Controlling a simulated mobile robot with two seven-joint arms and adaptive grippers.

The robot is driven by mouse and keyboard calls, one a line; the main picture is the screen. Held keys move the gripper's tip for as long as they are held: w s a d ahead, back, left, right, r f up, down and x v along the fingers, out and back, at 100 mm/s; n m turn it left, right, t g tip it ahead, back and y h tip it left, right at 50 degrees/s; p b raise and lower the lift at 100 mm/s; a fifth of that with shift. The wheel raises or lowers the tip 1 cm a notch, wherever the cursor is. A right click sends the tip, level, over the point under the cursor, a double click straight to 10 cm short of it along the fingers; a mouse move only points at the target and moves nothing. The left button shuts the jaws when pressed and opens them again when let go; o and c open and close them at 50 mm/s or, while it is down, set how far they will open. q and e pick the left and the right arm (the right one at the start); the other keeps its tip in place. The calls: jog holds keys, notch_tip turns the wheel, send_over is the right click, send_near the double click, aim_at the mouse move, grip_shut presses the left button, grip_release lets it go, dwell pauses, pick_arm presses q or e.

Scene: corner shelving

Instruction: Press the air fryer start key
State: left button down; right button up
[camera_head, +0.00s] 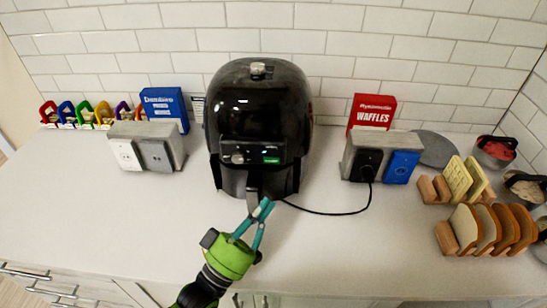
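The black air fryer (258,105) stands upright against the tiled wall, with its drawer handle facing me. Its front panel (252,152) has a round dial at left and a small lit green key (271,160) at right. My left gripper (265,208), green with teal fingers, is in front of the air fryer, below the panel. Its fingers converge, with the tips together and nothing visible between them. The tips overlap the lower part of the handle in the picture; I cannot tell whether they touch it. My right gripper is out of view.
Grey outlet boxes stand left (148,143) and right (372,152) of the fryer. A black cord (325,213) runs to the right box. Blue and red boxes stand behind them. Bread slices (490,228) sit at right. The counter front left is clear.

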pick_arm(q)
jog(key=b, duration=0.4)
send_near(281, 154)
jog(key=x, duration=0.4)
jog(key=shift+s+d+r, duration=0.1)
jog(key=shift+d+r, duration=0.15)
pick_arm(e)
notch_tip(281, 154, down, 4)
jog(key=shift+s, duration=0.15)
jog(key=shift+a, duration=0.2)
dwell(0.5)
pick_arm(q)
jog(key=shift+w, duration=0.45)
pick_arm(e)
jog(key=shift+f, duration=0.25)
